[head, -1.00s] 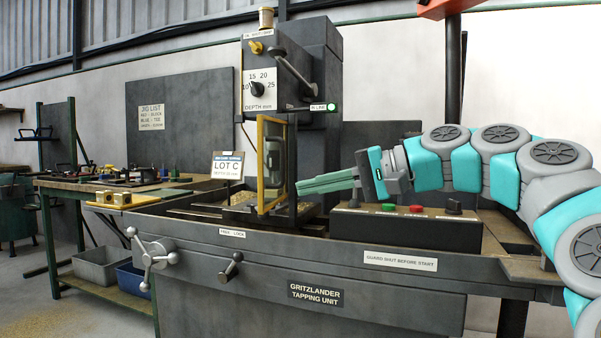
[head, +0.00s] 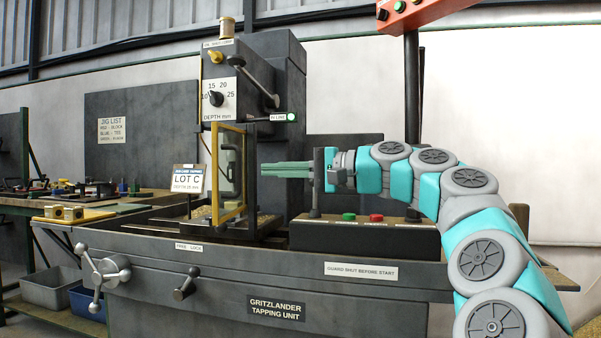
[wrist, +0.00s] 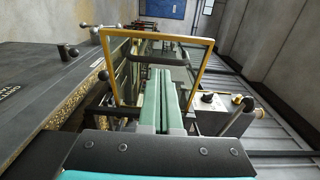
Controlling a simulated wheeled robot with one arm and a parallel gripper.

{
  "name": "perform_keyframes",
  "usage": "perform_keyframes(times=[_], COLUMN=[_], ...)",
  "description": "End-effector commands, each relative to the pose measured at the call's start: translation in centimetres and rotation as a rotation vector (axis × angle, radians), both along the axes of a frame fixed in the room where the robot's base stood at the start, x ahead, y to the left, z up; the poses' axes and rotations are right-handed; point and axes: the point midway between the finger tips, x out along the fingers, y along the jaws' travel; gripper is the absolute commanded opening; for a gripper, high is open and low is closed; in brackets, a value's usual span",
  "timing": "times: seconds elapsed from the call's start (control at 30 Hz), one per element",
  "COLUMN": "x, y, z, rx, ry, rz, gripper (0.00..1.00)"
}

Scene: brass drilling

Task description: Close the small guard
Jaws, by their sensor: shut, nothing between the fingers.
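The small guard (head: 214,180) is a yellow-framed clear panel standing upright at the front of the tapping unit, beside the LOT C sign. It has a dark handle on it. My gripper (head: 263,169) is shut and empty, level, just right of the guard with a small gap in the head view. In the wrist view the guard's yellow frame (wrist: 160,36) spans ahead of the shut fingers (wrist: 163,76), which point towards its opening. The frame's lower part is partly hidden by the fingers, and I cannot tell contact there.
A control box (head: 362,236) with green and red buttons sits under my gripper. The LOT C sign (head: 187,179) stands left of the guard. The drill head (head: 232,85) rises behind. Brass blocks (head: 65,213) lie on a yellow tray at left.

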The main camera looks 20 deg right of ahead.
Motion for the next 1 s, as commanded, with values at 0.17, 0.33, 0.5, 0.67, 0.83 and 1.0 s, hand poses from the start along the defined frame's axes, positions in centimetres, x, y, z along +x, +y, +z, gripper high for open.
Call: perform_keyframes(times=[0.17,0.33,0.5,0.67,0.83,1.0], x=[1.7,2.6,2.8,2.8,2.8,2.6], y=[2.2,3.4,3.6,3.6,3.7,4.1], z=[-0.2,-0.2,-0.2,-0.1,-0.1,0.0], rx=[0.0,-0.002,-0.001,-0.001,-0.001,-0.001], ry=[0.001,0.001,0.001,0.001,0.001,-0.001], rz=[0.001,-0.001,-0.001,-0.001,-0.002,-0.015], gripper=[0.0,0.0,0.0,0.0,0.0,0.0])
